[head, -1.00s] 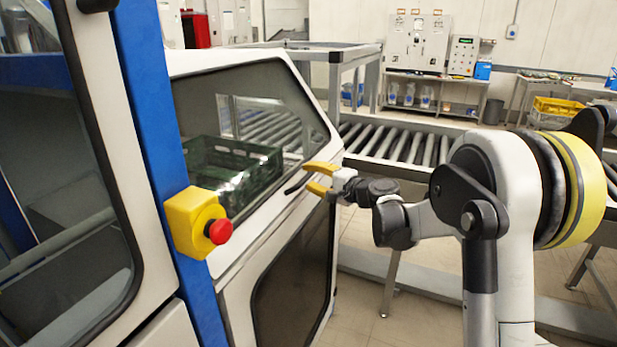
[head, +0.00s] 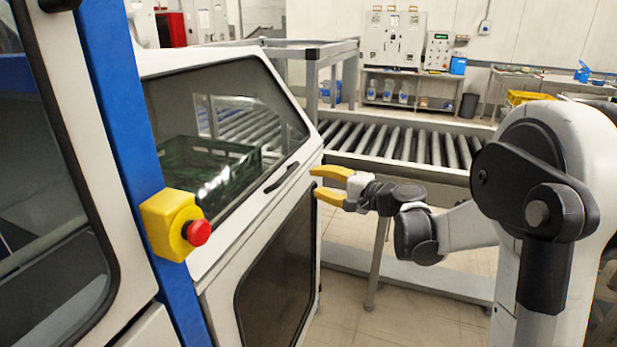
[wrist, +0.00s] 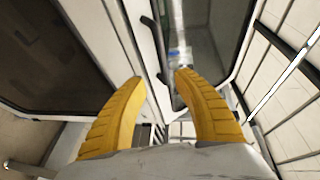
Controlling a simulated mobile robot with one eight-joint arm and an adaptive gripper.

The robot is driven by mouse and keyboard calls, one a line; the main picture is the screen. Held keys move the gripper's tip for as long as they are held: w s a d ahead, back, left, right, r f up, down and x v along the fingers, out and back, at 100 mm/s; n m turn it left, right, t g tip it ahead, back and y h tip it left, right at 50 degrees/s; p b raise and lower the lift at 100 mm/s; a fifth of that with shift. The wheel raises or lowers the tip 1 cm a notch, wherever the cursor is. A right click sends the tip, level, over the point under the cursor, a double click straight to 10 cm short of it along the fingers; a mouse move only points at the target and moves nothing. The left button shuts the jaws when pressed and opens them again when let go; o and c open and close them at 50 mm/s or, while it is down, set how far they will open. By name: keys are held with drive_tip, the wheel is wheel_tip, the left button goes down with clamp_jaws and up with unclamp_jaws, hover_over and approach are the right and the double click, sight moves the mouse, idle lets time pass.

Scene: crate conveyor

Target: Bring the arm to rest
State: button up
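My gripper (head: 316,182) has two yellow fingers and is open and empty. In the head view it is just right of the machine's white window door (head: 215,250), near the black door handle (head: 283,176). The fingers look apart from the handle. In the wrist view my gripper (wrist: 160,80) shows both yellow fingers spread, with the door edge and the dark handle (wrist: 155,50) beyond and between them. My arm is bent on the right side of the head view.
A green crate (head: 240,165) is behind the machine's window. A red emergency button (head: 198,232) on a yellow box sits on the blue post (head: 118,130). A roller conveyor (head: 410,145) runs behind my gripper. Tiled floor (head: 400,310) is open below my arm.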

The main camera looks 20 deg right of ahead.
drive_tip(key=s+a+f+n+g+h, duration=0.1)
drive_tip(key=s+a+n+g, duration=0.2)
drive_tip(key=s, duration=0.4)
drive_tip(key=s+a+n+g+h, duration=0.1)
drive_tip(key=s+a+n, duration=0.1)
drive_tip(key=s+a, duration=0.4)
drive_tip(key=s+d+f+n+g+h, duration=0.1)
drive_tip(key=s+d+f+n+h, duration=0.1)
drive_tip(key=s, duration=0.8)
drive_tip(key=s+d+f+n+g+h, duration=0.1)
drive_tip(key=s+d+f+n+h, duration=0.2)
drive_tip(key=s, duration=0.8)
drive_tip(key=shift+f+n+g+h, duration=0.4)
drive_tip(key=shift+f+n+h, duration=0.1)
drive_tip(key=shift+f+h, duration=0.25)
drive_tip(key=shift+d, duration=0.1)
